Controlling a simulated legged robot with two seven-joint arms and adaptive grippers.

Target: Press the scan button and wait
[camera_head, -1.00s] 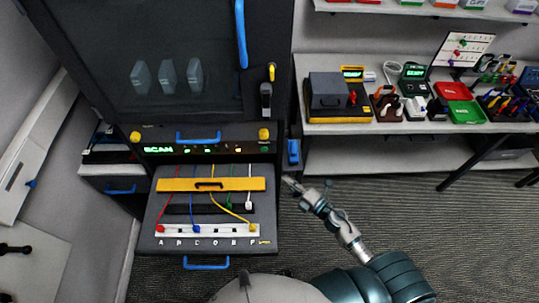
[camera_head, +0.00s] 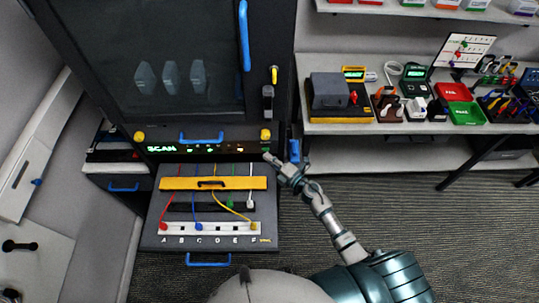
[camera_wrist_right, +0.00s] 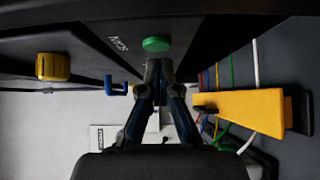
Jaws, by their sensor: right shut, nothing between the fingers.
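The green scan button (camera_wrist_right: 155,44) shows in the right wrist view on the dark panel, beside the upside-down "SCAN" lettering. The lit panel reading SCAN (camera_head: 162,149) runs across the cabinet above the pulled-out tray in the head view. My right gripper (camera_head: 268,158) is shut and empty, its tips at the right end of this panel. In the right wrist view its closed fingertips (camera_wrist_right: 159,66) point at the button and appear just short of it; I cannot tell whether they touch. My left gripper is not in view.
The tray (camera_head: 150,236) holds coloured cables under a yellow bar (camera_head: 213,183), just left of my right gripper. Yellow knobs (camera_head: 139,136) and a blue handle (camera_head: 201,138) stick out near the panel. A shelf (camera_head: 420,128) of devices stands at right.

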